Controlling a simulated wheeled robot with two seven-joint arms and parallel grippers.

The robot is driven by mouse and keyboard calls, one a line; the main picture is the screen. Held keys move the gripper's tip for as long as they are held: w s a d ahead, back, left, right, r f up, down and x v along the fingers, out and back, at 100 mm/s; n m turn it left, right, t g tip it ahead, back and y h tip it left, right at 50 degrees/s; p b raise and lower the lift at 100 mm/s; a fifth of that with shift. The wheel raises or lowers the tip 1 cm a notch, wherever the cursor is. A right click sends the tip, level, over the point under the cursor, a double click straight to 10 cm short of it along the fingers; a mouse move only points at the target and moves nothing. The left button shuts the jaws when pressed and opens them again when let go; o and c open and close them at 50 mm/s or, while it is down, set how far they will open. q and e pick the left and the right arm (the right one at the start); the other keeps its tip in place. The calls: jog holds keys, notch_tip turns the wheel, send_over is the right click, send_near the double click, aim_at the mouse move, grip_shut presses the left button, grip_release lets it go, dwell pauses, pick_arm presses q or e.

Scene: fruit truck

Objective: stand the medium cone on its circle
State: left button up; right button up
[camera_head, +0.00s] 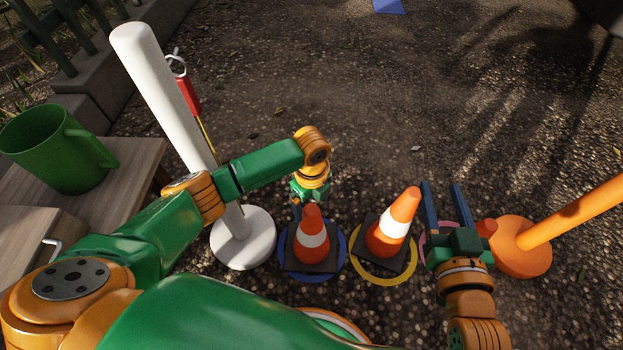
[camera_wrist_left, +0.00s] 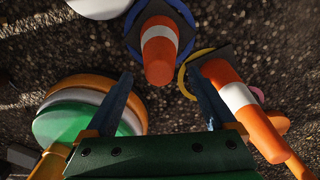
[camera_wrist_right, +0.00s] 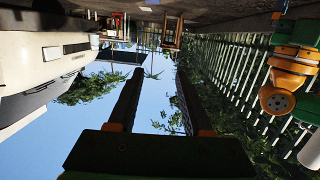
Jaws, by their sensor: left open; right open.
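Two orange-and-white cones stand near the middle of the head view. One cone (camera_head: 312,240) has its dark base on the blue circle (camera_head: 343,262); the other cone (camera_head: 394,224) has its base on the yellow circle (camera_head: 383,282), offset to its upper side. I cannot tell for sure which is medium. My left gripper (camera_wrist_left: 165,95) is open and empty, with the blue-circle cone (camera_wrist_left: 160,50) ahead and the yellow-circle cone (camera_wrist_left: 238,96) beside its right finger. My right gripper (camera_head: 446,190) is open and empty, above the partly hidden pink circle (camera_head: 424,238).
A white pole on a round base (camera_head: 243,252) stands left of the cones. An orange pole on a round base (camera_head: 522,258) stands right. A small orange-red piece (camera_head: 487,228) shows beside my right gripper. A green mug (camera_head: 60,150) sits on a wooden surface at left.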

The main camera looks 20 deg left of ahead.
pick_arm(q)
notch_tip(320, 180, up, 3)
jog(key=shift+r+p, duration=0.1)
jog(key=shift+p, duration=0.7)
notch_tip(320, 180, up, 4)
jog(key=shift+f+p, duration=0.2)
jog(key=shift+p, duration=0.9)
jog(key=s+d+f+n+h, duration=0.3)
jog(key=s+d+n, duration=0.2)
jog(key=d+n, duration=0.1)
jog(key=s+a+f+n+t+y, duration=0.2)
jog(key=s+a+n, duration=0.8)
jog(key=n, duration=0.6)
notch_tip(320, 180, down, 2)
jog(key=shift+s+a+f+t+y+p, duration=0.3)
jog(key=shift+s+a+t+p, duration=0.1)
jog(key=shift+t+p, duration=0.1)
pick_arm(e)
jog(key=s+d+f+g+h, duration=0.1)
jog(key=s+d+f+g, duration=0.1)
jog(key=s+f+g, duration=0.4)
jog(key=s+d+f+m+g+h, duration=0.1)
jog(key=s+f+g, duration=0.5)
jog(key=f, duration=0.7)
jog(key=shift+s+d+g+h, duration=0.4)
jog(key=shift+s+d+h, duration=0.1)
jog(key=shift+s+d, duration=0.6)
jog(key=shift+s+a, duration=0.15)
